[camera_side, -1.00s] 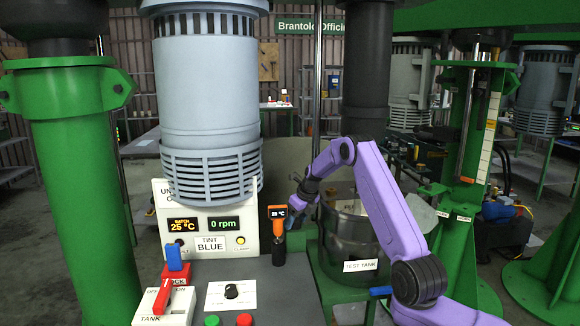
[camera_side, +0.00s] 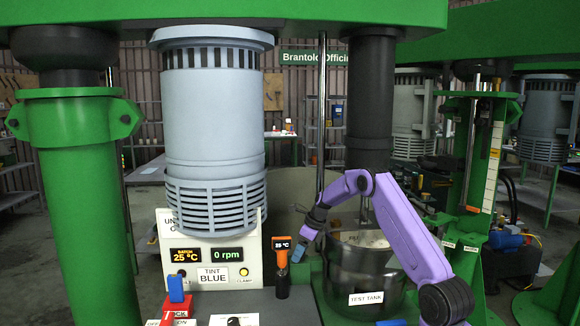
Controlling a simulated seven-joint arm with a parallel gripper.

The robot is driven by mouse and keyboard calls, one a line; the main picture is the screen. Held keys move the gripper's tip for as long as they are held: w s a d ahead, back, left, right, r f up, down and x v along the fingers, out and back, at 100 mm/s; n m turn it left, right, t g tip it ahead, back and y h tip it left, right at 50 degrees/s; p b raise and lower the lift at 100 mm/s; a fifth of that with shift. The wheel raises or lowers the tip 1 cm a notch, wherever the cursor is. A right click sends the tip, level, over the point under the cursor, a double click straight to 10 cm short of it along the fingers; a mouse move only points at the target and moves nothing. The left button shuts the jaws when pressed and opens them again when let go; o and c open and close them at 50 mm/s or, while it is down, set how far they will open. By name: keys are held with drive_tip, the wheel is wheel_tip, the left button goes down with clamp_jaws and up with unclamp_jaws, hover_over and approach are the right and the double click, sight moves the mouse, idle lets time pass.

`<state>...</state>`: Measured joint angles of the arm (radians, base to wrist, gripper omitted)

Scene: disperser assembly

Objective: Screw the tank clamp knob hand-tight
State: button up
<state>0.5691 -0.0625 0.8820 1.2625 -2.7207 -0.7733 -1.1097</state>
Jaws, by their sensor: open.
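The steel test tank (camera_side: 345,278), with a "TEST TANK" label on its front, stands upright right of the control panel. My gripper (camera_side: 299,250) points down at the tank's left side, just right of an orange handheld thermometer reading 25 °C (camera_side: 282,243). Its jaws are open, but the fingertips are small and partly lost against the green stand. I cannot make out the tank clamp knob for certain; a blue part (camera_side: 391,322) shows at the bottom edge below the tank.
The control panel (camera_side: 193,223) reads 25 °C and 0 rpm, with a lit yellow lamp (camera_side: 244,271) at its right. A red-and-blue switch (camera_side: 176,289) stands in front. The large grey motor housing (camera_side: 212,120) hangs above, and green columns (camera_side: 85,200) flank the bench.

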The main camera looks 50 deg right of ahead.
drive_tip(key=v, duration=1.8)
drive_tip(key=w+a+r+t+h, duration=0.1)
drive_tip(key=w+a+t, duration=0.15)
drive_tip(key=w, duration=0.25)
drive_tip(key=w+a+r+t+h, duration=0.1)
drive_tip(key=w+r+t, duration=0.1)
drive_tip(key=w+t, duration=0.25)
wheel_tip(320, 180, up, 8)
drive_tip(key=w+d+m+h, duration=0.2)
drive_tip(key=m+h, duration=0.5)
drive_tip(key=m, duration=0.1)
drive_tip(key=shift+w+d+r+t+h, duration=0.2)
drive_tip(key=shift+w+d+t+h, duration=0.1)
drive_tip(key=shift+w+d, duration=0.1)
